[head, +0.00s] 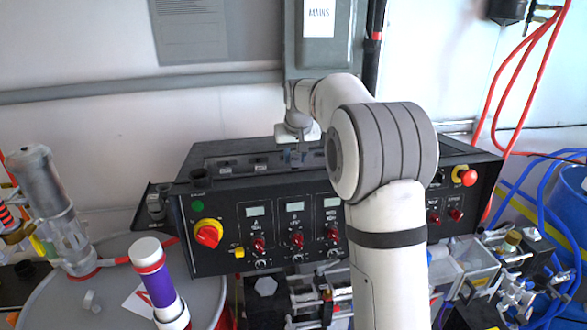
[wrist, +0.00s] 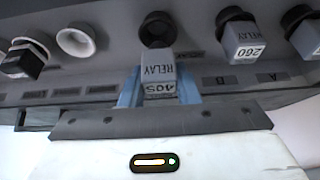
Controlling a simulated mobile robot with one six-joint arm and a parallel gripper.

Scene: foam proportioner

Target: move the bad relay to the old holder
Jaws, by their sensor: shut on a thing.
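My gripper (head: 297,154) is over the recess along the top of the black control panel, in the head view. In the wrist view its two blue fingers (wrist: 158,88) are shut on a grey relay (wrist: 157,72) marked RELAY with a number that looks like 405, seen upside down. A black round socket (wrist: 157,28) is right behind this relay; I cannot tell if the relay is clear of it. A small black holder (head: 155,205) hangs at the panel's left end in the head view; its label cannot be read.
In the wrist view, a relay marked 260 (wrist: 243,42) and another relay (wrist: 307,40) sit to the right. An empty-looking white ring socket (wrist: 75,42) and a black plug-like part (wrist: 22,62) are to the left. A clear cylinder (head: 55,205) stands left of the panel.

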